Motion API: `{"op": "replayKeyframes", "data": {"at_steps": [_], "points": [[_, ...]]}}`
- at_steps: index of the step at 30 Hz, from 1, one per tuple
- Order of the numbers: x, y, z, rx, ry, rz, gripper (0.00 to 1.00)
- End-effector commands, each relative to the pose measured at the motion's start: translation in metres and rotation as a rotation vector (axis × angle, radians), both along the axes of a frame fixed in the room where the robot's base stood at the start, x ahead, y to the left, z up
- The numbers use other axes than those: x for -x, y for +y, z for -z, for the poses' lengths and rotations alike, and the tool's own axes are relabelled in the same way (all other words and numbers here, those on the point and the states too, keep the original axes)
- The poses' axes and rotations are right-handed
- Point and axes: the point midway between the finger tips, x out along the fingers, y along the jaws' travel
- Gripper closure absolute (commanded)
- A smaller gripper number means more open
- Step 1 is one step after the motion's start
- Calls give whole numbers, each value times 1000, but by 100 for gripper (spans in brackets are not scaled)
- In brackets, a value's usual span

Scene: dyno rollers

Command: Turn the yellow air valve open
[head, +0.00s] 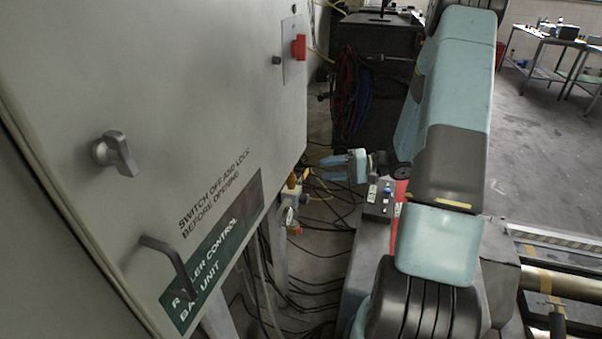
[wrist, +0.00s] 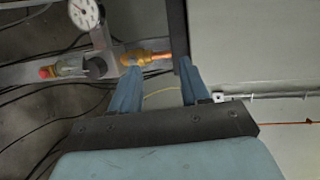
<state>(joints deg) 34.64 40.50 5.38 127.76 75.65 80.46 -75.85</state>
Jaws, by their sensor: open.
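The yellow air valve (wrist: 142,58) is a small yellow-brass fitting with a coppery stem pointing right, on a grey bracket in the wrist view. In the head view a small yellow part (head: 292,181) shows below the cabinet's right edge. My gripper (head: 322,168) is beside it, to its right, pointing left. In the wrist view my gripper (wrist: 160,66) has its two blue fingers apart, with nothing held. The valve lies just beyond the fingertips, its stem across the gap. I cannot tell whether a finger touches it.
The grey control cabinet (head: 170,60) fills the left, with a handle (head: 118,152) and a red switch (head: 299,47). A dial gauge (wrist: 84,14) and a red-tipped fitting (wrist: 48,72) sit near the valve. Black cables (head: 315,275) hang below. A dark edge (wrist: 177,30) stands close to the right finger.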

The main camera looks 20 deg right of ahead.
Motion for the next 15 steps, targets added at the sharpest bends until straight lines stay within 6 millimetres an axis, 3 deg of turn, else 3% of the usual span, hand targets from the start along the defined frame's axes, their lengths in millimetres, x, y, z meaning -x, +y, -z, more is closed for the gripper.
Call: {"op": "replayKeyframes", "data": {"at_steps": [6,15], "points": [[-14,-28,42,-87,-44,151,54],[-22,-46,68,-127,-80,258,54]]}}
